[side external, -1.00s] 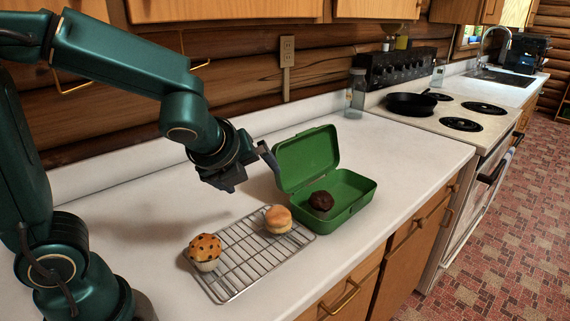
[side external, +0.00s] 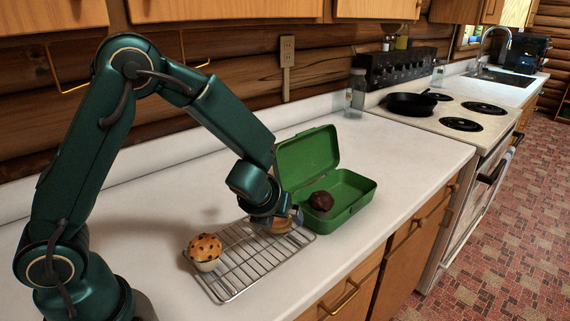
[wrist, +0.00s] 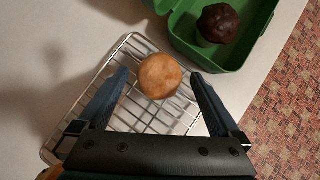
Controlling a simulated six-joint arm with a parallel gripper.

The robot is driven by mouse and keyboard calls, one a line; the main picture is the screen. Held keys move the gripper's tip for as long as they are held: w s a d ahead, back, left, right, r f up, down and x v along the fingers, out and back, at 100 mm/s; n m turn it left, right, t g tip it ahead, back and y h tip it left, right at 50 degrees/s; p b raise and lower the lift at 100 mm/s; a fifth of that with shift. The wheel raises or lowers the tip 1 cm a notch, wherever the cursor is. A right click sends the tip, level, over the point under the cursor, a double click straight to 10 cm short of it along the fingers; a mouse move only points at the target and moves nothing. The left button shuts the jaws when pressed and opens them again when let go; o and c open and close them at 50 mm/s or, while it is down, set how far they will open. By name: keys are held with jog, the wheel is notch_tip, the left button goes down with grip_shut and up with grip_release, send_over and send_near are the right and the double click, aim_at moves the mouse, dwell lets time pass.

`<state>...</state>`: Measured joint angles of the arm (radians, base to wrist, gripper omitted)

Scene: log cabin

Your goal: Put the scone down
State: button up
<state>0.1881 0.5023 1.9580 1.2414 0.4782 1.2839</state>
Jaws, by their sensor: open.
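The scone (side external: 281,225), round and golden brown, sits on the right end of a wire cooling rack (side external: 238,282), partly hidden by my gripper in the side view. In the wrist view the scone (wrist: 160,76) lies between the tips of my gripper (wrist: 160,77), whose two fingers stand apart on either side of it. A gap shows between each finger and the scone, so my gripper is open and not holding it. In the side view my gripper (side external: 275,217) is low over the rack.
A muffin with dark spots (side external: 204,250) sits on the rack's left end.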

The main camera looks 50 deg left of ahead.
jog(key=shift+w+a+f, duration=0.1)
jog(key=shift+f, duration=0.05)
jog(key=c, duration=1.5)
